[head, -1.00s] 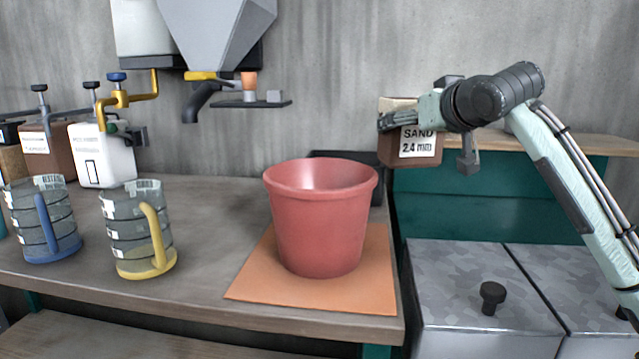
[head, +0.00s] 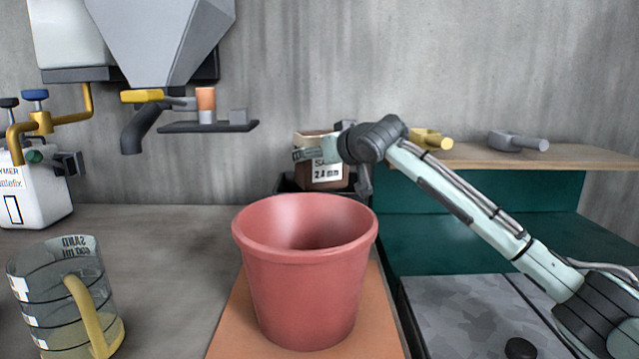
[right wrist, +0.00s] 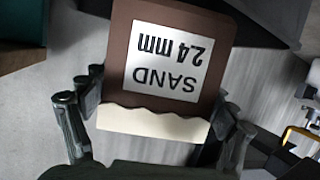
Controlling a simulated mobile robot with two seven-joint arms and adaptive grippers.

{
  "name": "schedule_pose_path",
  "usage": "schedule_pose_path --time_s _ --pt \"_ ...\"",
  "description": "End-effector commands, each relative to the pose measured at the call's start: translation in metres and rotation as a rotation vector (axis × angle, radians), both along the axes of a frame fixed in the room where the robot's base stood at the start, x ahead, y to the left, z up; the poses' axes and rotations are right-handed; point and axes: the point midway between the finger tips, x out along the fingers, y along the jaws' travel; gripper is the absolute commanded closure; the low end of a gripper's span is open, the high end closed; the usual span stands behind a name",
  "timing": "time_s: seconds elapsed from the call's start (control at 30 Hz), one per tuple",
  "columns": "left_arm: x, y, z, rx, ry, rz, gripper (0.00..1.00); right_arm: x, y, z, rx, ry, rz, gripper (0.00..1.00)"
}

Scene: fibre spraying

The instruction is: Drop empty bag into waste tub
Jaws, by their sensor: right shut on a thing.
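The brown sand bag (head: 329,174) has a white label reading SAND 2.4 mm and a pale torn-looking edge. My right gripper (head: 318,154) is shut on the bag near that edge. The bag also shows in the right wrist view (right wrist: 122,50), between the fingers of the gripper (right wrist: 155,117). A dark tub (head: 288,185) stands at the back of the bench, partly hidden by a red bucket. The bag appears over or just in front of this tub; its exact depth and height I cannot tell. My left gripper is out of view.
The red bucket (head: 305,285) stands on an orange mat (head: 235,335) in front of the dark tub. A clear jug (head: 50,290) with a yellow handle is at left. A hopper (head: 160,40) and small shelf (head: 205,127) hang above. Scoops (head: 520,141) lie on the right shelf.

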Motion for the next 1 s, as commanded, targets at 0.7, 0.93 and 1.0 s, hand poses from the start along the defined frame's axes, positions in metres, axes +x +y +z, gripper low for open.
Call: schedule_pose_path --time_s 0.7,0.93,1.0 --pt "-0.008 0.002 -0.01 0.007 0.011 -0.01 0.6 0.0 0.0 -0.051 0.002 -0.001 0.001 0.73" --pt "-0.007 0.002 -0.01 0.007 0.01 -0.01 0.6 0.0 0.001 -0.058 0.001 -0.002 0.001 0.73" --pt "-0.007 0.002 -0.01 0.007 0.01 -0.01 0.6 0.0 0.001 -0.06 0.001 -0.003 0.001 0.73"
